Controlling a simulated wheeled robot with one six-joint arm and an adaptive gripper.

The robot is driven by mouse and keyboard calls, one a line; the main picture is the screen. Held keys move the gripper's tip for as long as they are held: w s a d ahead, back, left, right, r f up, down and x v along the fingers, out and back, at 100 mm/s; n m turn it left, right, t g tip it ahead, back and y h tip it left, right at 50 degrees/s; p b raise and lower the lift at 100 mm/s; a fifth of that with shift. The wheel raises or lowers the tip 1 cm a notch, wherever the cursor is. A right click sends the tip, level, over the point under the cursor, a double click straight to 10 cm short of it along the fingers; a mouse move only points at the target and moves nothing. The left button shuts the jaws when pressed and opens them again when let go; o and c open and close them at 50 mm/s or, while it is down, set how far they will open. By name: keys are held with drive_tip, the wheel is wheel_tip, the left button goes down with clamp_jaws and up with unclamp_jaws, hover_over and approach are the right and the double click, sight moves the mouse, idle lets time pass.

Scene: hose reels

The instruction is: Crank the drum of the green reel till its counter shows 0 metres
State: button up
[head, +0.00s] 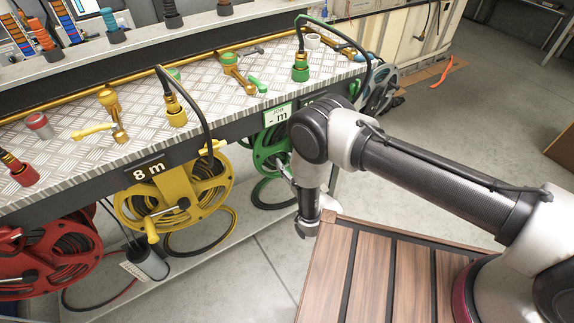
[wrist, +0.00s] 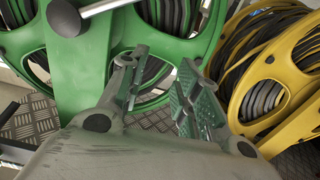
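The green reel (head: 267,150) hangs under the bench edge, partly hidden by my arm in the head view. It fills the upper left of the wrist view (wrist: 165,50). Its counter plate (head: 278,115) is pale green and appears to show a dash before "m". A grey hub (wrist: 67,17) with a pale rod (wrist: 106,7) pointing right stands on the reel's face. My gripper (wrist: 160,60) is open, its fingers pointing at the lower part of the green drum, below the rod. I see nothing between the fingers. In the head view the fingers are not clear.
A yellow reel (head: 178,198) with a sign reading 8 m (head: 149,171) is left of the green one; it shows at right in the wrist view (wrist: 270,95). A red reel (head: 68,250) is farther left. A brown slatted platform (head: 335,262) lies below my arm.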

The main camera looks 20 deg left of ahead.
clamp_jaws()
drive_tip(key=o, duration=0.5)
unclamp_jaws()
drive_tip(key=shift+o, duration=0.2)
drive_tip(key=v, duration=0.7)
drive_tip(key=shift+s+d, duration=0.15)
drive_tip(key=shift+s, duration=0.05)
